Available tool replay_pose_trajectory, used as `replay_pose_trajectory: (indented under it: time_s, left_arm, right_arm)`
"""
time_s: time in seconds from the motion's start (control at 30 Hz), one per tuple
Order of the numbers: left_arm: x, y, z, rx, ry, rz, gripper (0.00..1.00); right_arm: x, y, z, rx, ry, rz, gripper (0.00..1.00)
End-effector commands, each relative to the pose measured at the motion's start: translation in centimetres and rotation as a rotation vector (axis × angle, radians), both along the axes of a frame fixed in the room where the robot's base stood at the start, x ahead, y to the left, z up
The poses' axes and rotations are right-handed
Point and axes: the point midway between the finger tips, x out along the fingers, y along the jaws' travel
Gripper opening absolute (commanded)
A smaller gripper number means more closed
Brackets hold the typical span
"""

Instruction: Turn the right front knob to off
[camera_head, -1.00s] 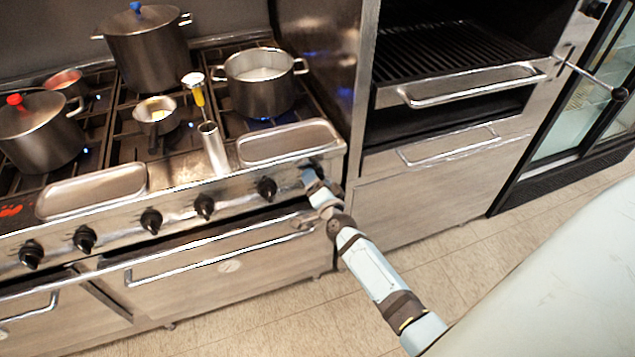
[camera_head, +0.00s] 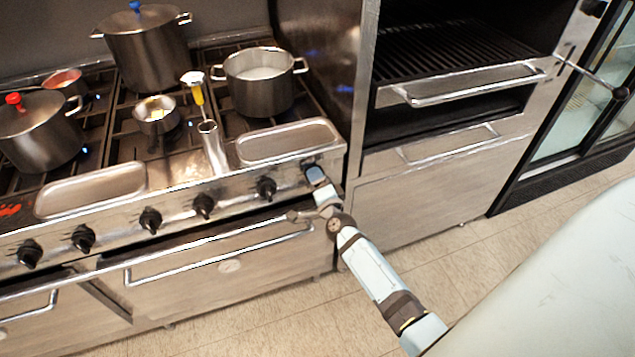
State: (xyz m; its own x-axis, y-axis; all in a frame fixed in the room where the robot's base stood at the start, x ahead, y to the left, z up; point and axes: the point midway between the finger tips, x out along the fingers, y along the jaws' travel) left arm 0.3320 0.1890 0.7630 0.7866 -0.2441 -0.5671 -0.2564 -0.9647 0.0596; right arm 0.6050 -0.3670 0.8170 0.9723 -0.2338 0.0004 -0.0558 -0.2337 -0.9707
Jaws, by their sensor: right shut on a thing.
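The stove's right front knob, at the right end of the front panel, is mostly hidden behind my right gripper (camera_head: 311,170). The gripper is shut on this knob and its wrist is rolled. A steel pot (camera_head: 259,88) with pale contents stands on the right front burner. No blue flame shows under that pot. My left gripper is not in view.
Several other black knobs, such as the neighbouring one (camera_head: 266,188), line the panel. An oven handle bar (camera_head: 205,262) runs below. A lidded pot (camera_head: 145,50) and a small saucepan (camera_head: 157,116) stand on the stove. A grill unit (camera_head: 455,60) is at right.

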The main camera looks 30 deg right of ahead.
Motion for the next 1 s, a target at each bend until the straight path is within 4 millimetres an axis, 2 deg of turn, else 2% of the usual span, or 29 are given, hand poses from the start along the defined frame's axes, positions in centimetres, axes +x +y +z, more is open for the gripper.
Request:
replay_pose_trajectory:
  time_s: [0.4, 0.97, 1.0]
  left_arm:
    - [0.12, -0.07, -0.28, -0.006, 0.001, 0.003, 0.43]
    - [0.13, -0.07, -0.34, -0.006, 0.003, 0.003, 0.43]
    - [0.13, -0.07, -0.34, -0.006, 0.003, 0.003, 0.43]
  right_arm:
    - [-0.01, 0.06, -0.02, 0.215, -0.051, 0.000, 0.32]
    - [0.01, 0.07, 0.03, 0.253, -0.060, 0.001, 0.32]
    - [0.01, 0.07, 0.03, 0.253, -0.060, 0.001, 0.58]
